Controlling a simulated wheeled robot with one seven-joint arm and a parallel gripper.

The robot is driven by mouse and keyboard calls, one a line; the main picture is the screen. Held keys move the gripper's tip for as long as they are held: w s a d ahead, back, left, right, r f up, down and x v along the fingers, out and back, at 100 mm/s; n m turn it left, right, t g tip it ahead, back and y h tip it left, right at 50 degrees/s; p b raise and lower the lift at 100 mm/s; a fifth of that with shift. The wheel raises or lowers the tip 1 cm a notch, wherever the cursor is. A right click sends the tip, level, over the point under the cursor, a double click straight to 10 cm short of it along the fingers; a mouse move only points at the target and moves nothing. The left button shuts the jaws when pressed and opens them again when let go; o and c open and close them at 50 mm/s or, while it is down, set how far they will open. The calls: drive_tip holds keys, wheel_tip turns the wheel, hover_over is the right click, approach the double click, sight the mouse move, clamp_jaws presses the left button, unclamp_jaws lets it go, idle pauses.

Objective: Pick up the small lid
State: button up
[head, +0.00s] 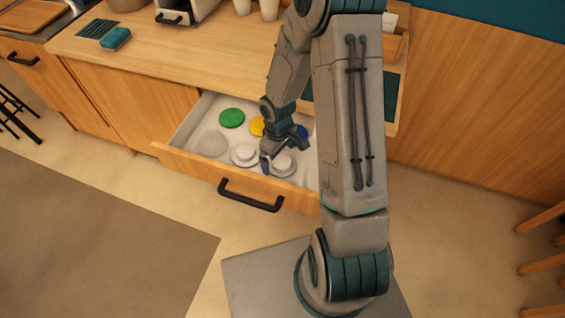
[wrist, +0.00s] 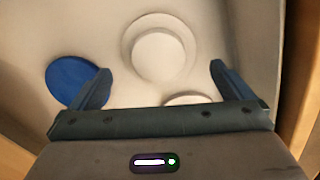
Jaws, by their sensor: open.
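Two white round lids with raised round middles lie in the open drawer, a left one (head: 243,155) and a right one (head: 284,164). I cannot tell for sure which is the small lid. My gripper (head: 284,156) is inside the drawer area, over the right lid, pointing down. In the wrist view, my gripper (wrist: 159,70) is open and empty, with a white lid (wrist: 158,53) showing between and beyond its fingertips. Another white lid (wrist: 188,99) is mostly hidden behind the gripper body. Contact with a lid cannot be told.
The drawer (head: 180,152) also holds a green disc (head: 231,118), a yellow disc (head: 256,126), a pale disc (head: 212,144) and a blue disc (wrist: 72,80) close by the left finger. The drawer walls surround them. The counter (head: 175,50) is above and behind.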

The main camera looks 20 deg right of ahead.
drive_tip(key=shift+f, duration=1.15)
drive_tip(key=c, duration=0.9)
drive_tip(key=shift+r, duration=0.15)
drive_tip(key=shift+c, duration=0.2)
